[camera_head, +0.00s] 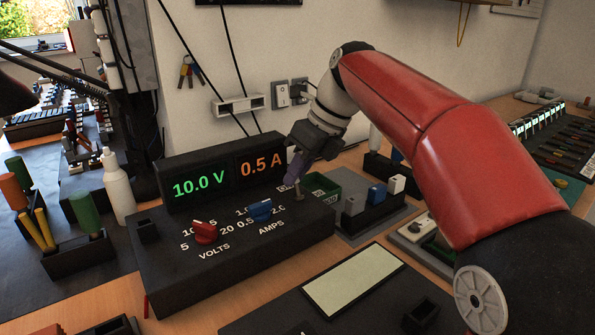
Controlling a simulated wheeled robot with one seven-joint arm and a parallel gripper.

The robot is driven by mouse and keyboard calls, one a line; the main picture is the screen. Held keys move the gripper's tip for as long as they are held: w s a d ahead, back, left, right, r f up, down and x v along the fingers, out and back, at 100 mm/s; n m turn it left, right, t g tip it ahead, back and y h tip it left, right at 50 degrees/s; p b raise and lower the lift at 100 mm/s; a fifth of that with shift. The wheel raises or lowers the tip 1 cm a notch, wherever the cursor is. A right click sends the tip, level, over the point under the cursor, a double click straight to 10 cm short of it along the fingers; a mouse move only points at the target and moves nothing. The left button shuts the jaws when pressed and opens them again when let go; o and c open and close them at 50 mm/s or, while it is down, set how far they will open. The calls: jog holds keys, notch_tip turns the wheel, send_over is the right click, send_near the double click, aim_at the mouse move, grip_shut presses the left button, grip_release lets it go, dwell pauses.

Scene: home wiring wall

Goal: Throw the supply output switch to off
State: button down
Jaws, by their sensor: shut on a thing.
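The black power supply (235,255) stands on the bench, its displays reading 10.0 V and 0.5 A. It has a red volts knob (204,232) and a blue amps knob (261,210). The output switch (299,191) is a small lever at the right end of its sloped top, beside a small white label. My gripper (296,172) reaches down from the right with its fingers shut on the switch lever. The fingers hide the lever's upper part, and I cannot tell which way it is thrown.
A white bottle (118,187) and a black holder with coloured handles (77,254) stand on the left. A wall socket (281,95) is behind.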

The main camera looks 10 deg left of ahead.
aim_at(314, 206)
jog(key=t+y+b, duration=0.1)
jog(key=b, duration=0.1)
jog(key=s+d+y+b, duration=0.1)
jog(key=b, duration=0.1)
jog(key=shift+d+f+t+b, duration=0.15)
jog(key=shift+f+t+b, duration=0.15)
jog(key=shift+t+b, duration=0.1)
jog(key=y+b, duration=0.1)
jog(key=b, duration=0.1)
jog(key=d+t+y+b, duration=0.1)
jog(key=s+n+t+y+b, duration=0.1)
jog(key=b, duration=0.1)
jog(key=shift+d+f+b, duration=0.15)
jog(key=shift+f+b, duration=0.1)
jog(key=shift+b, duration=0.1)
jog(key=y+b, duration=0.1)
jog(key=b, duration=0.1)
jog(key=s+d+t+y+b, duration=0.1)
jog(key=b, duration=0.1)
jog(key=shift+f+n+t+y+b, duration=0.1)
jog(key=shift+n+t+y+b, duration=0.2)
jog(key=shift+y+b, duration=0.5)
jog(key=shift+b, duration=0.1)
jog(key=c, duration=1.4)
grip_release()
jog(key=shift+s, duration=0.1)
